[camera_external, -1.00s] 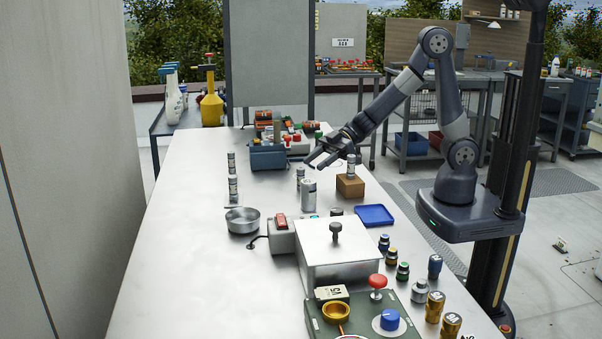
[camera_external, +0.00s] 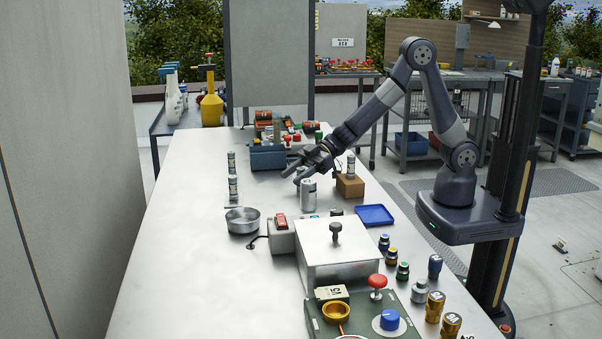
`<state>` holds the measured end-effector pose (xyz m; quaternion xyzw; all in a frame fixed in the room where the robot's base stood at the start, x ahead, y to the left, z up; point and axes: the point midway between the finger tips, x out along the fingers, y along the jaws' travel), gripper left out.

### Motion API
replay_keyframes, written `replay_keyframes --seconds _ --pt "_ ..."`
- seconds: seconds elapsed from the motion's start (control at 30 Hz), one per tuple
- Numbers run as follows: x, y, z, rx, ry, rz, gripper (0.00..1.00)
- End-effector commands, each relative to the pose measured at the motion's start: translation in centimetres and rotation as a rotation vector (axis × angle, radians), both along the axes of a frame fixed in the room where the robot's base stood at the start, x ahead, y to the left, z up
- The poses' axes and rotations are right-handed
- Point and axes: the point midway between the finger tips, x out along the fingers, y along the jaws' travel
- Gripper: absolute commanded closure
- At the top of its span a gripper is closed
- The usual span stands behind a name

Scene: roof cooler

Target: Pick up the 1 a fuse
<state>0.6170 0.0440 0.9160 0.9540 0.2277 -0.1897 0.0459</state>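Several small silver-and-grey cylinders that look like fuses are on the bench; I cannot read which is marked 1 A. One upright pair (camera_external: 232,186) stands at the left. Another cylinder (camera_external: 351,165) stands on a wooden block. A wider silver cylinder (camera_external: 308,194) stands at the middle, just in front of my gripper. My gripper (camera_external: 293,174) is low over the bench, pointing left, with its fingers apart. A slim cylinder at this spot is now mostly hidden by the fingers; I cannot tell whether they touch it.
A round metal dish (camera_external: 242,221), a grey box with a red switch (camera_external: 281,236) and a blue tray (camera_external: 375,215) lie nearer the camera. A blue-grey bin (camera_external: 267,158) of parts is behind the gripper. The bench's left side (camera_external: 185,240) is clear.

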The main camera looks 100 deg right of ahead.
Motion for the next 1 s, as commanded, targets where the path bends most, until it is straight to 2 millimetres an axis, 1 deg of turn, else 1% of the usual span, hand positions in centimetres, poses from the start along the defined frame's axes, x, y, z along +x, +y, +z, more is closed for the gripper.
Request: replay_keyframes --seconds 0.03,0.07,0.53,0.73,0.8,0.87,0.97,1.0 --pt "0.0 0.0 0.0 0.000 0.000 0.000 0.59" --pt "0.0 0.0 0.0 0.000 0.000 0.000 0.61" --pt "0.0 0.0 0.0 0.000 0.000 0.000 1.00" --pt "0.0 0.0 0.1 0.000 -0.001 0.000 1.00" --pt "0.0 0.0 0.4 0.000 -0.001 0.000 1.00" --pt "0.0 0.0 1.1 0.000 -0.002 0.002 1.00" --pt "0.0 0.0 3.0 -0.001 -0.005 0.002 1.00" --pt "0.0 0.0 3.9 -0.001 -0.006 0.002 1.00"
